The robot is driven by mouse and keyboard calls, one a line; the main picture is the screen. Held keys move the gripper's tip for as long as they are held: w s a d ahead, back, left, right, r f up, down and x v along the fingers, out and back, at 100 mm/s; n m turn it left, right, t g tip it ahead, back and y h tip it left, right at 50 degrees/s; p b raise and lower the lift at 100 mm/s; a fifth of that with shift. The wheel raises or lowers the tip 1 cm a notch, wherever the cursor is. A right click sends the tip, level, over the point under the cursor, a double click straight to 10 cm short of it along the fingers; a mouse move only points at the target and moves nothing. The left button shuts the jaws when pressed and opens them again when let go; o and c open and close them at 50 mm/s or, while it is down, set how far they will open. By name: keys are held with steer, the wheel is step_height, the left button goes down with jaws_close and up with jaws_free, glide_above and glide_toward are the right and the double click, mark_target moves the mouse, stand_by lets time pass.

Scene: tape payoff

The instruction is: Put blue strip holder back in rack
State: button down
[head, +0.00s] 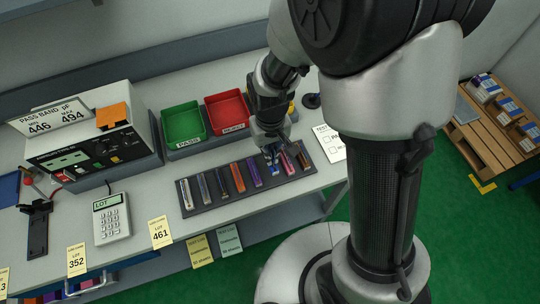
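The rack (203,208) is a dark tray on the bench. Several strip holders lie in it side by side, including grey ones at the left, an orange one (237,177), a purple one (254,173) and a pinkish one (287,163). The blue strip holder (274,169) shows between the purple and pinkish ones, in or just above the rack. My gripper (271,156) points down right at its upper end and hides part of it. The fingers are too small and dark to tell whether they are closed on it or apart.
Behind the rack stand a green bin (184,122) and a red bin (228,110). A tester with a "PASS BAND" sign (62,117) and a keypad unit (112,218) are at the left. A white printed sheet (328,143) lies right of the rack.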

steer(key=shift+f+b, duration=0.55)
steer(key=shift+f, duration=1.5)
steer(key=shift+f, duration=0.2)
steer(key=c, duration=1.8)
jaws_free()
steer(key=shift+r, duration=0.15)
